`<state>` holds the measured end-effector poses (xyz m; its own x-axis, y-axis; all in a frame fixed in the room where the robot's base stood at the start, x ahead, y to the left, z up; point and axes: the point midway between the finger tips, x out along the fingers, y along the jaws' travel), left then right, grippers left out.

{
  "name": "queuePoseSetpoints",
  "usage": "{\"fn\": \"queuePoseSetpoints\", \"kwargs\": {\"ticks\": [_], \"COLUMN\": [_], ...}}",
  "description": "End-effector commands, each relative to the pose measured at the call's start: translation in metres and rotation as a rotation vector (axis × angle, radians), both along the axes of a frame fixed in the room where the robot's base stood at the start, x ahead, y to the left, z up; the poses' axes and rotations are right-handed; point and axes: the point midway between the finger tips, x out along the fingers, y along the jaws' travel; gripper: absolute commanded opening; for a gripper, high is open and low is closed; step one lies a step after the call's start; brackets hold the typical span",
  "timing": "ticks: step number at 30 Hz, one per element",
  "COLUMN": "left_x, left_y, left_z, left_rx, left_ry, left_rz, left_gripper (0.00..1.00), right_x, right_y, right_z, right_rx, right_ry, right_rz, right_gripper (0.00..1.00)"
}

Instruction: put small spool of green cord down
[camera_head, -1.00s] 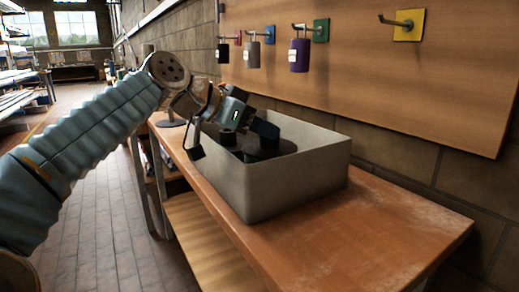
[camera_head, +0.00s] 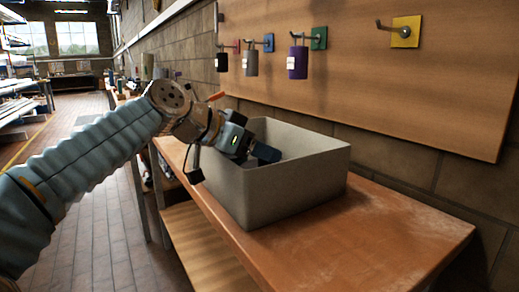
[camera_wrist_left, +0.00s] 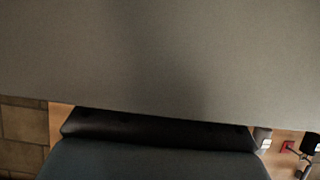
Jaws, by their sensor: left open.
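My left gripper (camera_head: 262,153) is at the grey bin (camera_head: 290,188), with its dark fingers reaching down over the far-left part of the bin's opening. It is open. In the left wrist view a dark gripper finger (camera_wrist_left: 155,158) fills the bottom, and a plain grey surface, likely the bin's wall, fills the top. I cannot make out the small spool of green cord in any view; the bin's floor is hidden by its near walls and the gripper. My right gripper is not in view.
The bin stands on a wooden bench (camera_head: 390,220) with bare space to its right. On the board (camera_head: 440,80) behind, black, grey and purple spools (camera_head: 297,62) hang on hooks. The hook with the yellow plate (camera_head: 406,31) is empty.

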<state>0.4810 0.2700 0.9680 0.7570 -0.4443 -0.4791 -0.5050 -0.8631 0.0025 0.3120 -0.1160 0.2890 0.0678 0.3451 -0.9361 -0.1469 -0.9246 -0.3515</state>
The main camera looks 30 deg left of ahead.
Motion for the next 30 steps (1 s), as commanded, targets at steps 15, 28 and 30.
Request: {"fn": "queuePoseSetpoints", "kwargs": {"ticks": [15, 28, 30], "left_x": [-0.061, -0.091, -0.091], "left_y": [0.036, 0.053, 0.053], "left_z": [0.043, 0.061, 0.060], "left_rx": [0.000, 0.000, 0.000], "left_ry": [-0.004, 0.000, 0.000], "left_rz": [0.001, 0.000, 0.000], "left_gripper": [0.57, 0.57, 0.57], "right_x": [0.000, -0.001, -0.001], "right_y": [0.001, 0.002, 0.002], "right_z": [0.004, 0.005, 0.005], "right_rx": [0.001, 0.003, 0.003], "right_ry": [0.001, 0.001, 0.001], "right_rz": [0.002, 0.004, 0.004], "right_gripper": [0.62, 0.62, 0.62]}}
